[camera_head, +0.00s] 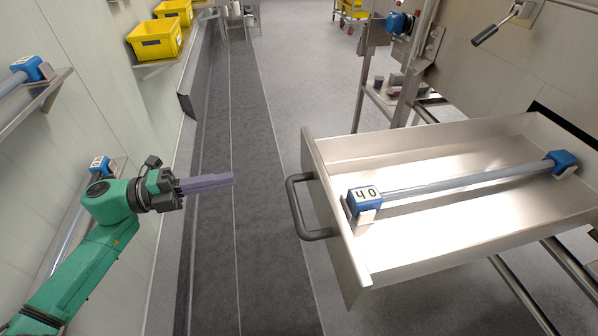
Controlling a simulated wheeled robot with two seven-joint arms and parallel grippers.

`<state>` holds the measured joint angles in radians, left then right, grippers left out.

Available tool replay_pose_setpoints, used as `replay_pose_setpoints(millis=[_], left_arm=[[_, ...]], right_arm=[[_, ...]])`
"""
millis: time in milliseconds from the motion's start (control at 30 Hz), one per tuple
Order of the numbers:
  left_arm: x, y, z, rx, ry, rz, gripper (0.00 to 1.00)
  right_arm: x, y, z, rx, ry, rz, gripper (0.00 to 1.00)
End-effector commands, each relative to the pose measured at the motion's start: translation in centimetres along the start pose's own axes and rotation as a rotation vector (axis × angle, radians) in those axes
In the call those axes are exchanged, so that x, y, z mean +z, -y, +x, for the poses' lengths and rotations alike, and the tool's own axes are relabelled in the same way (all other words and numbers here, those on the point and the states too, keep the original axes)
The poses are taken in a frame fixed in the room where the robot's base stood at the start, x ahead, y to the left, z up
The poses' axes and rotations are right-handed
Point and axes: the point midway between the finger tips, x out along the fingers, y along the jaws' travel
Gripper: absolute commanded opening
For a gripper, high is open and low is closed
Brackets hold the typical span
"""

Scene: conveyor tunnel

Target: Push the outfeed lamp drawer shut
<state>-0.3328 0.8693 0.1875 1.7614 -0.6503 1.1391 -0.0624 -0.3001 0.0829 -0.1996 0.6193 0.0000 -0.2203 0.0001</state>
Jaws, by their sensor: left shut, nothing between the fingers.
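The lamp drawer (455,246) is a metal drawer pulled open at the right, sticking out to the left from a steel housing. Its front panel (330,215) faces left and carries a dark bar handle (296,208). A lamp tube (455,182) with blue end caps lies inside, the near cap (364,201) marked 40. My left gripper (232,179) comes in from the left on a green arm, shut and empty. It points right toward the handle and is apart from it, with a clear gap between. My right gripper is not in view.
A wall runs along the left with a shelf and another blue-capped lamp (28,69). Yellow bins (155,40) stand on a shelf at the upper left. The steel housing (520,60) has a lever (491,32). The dark floor strip (225,110) between is clear.

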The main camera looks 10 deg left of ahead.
Motion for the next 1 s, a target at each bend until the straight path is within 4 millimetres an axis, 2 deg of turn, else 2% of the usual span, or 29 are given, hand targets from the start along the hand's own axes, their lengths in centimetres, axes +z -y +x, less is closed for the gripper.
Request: replay_pose_setpoints(millis=[33,167,700,833,1000], left_arm=[[-0.7,0.3,0.3,0.011,-0.030,0.018,0.00],[-0.8,0.5,1.6,0.008,-0.035,0.021,0.00],[-1.0,0.6,12.6,0.004,-0.029,0.017,0.00],[-1.1,0.4,13.9,0.006,-0.029,0.016,0.00],[-1.0,0.2,14.2,0.008,-0.028,0.015,0.00]], right_arm=[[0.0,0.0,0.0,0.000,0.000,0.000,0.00],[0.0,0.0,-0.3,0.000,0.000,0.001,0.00],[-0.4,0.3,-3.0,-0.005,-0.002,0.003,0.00],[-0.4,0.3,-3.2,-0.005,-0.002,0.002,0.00],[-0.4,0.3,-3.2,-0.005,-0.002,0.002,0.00]])
